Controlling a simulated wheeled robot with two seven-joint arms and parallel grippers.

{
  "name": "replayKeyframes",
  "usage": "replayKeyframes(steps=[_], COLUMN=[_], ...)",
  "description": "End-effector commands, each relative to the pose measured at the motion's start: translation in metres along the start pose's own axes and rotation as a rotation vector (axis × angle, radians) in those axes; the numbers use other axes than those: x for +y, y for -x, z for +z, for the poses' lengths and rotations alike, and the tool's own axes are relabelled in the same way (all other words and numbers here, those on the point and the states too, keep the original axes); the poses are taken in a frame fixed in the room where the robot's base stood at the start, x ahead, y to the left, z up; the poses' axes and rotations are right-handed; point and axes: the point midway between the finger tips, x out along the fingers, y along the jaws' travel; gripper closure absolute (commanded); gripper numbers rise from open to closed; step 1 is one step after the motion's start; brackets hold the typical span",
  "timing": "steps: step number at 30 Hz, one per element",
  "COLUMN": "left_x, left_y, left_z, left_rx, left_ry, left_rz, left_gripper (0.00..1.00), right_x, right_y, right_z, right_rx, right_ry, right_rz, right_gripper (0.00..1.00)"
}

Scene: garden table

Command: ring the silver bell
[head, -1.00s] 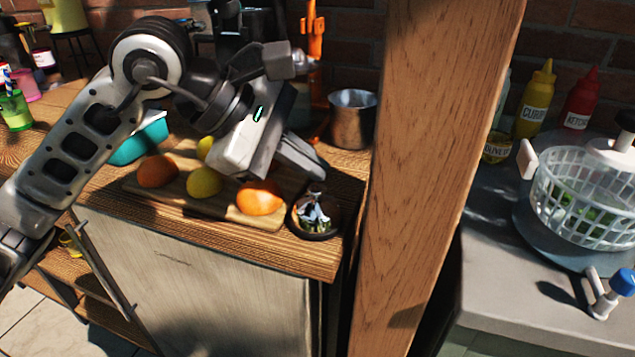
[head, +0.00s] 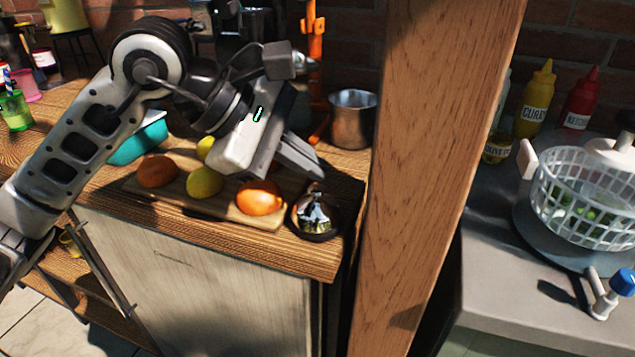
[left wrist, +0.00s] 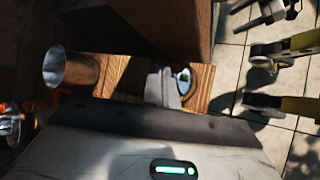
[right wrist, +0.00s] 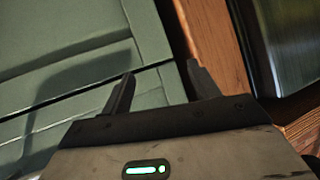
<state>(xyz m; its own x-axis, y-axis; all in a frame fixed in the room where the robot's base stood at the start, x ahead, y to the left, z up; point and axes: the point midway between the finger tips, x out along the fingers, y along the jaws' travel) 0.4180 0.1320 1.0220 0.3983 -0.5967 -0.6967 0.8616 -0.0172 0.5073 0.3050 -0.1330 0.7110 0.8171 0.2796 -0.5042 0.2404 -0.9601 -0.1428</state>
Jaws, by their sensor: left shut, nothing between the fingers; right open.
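The silver bell (head: 316,211) is a shiny dome on a dark round base. It stands at the front right corner of the wooden counter, beside an orange. My left gripper (head: 318,172) is shut and empty, its fingertips just above and behind the bell in the head view. In the left wrist view the shut fingers (left wrist: 163,86) cover the bell's left side, and part of the dome (left wrist: 184,78) shows beside them. I cannot tell whether they touch it. My right gripper (right wrist: 161,74) is open and empty, facing green cabinet panels.
A wooden post (head: 430,150) stands close right of the bell. Oranges and lemons lie on a cutting board (head: 225,207) to its left. A metal pot (head: 353,122) stands behind. A salad spinner (head: 585,190) and sauce bottles are on the grey counter at right.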

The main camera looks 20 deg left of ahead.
Motion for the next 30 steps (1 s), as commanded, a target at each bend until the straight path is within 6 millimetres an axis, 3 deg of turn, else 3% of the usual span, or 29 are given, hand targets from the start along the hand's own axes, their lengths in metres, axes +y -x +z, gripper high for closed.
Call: replayKeyframes(steps=[30], left_x=[-0.005], left_y=[-0.007], left_z=[-0.005], left_rx=[0.001], left_ry=[0.0], left_rz=[0.0], left_gripper=[1.0], right_x=[0.002], right_y=[-0.007], right_z=[0.011], right_rx=[0.001], right_ry=[0.001], right_rz=[0.0], right_gripper=[0.39])
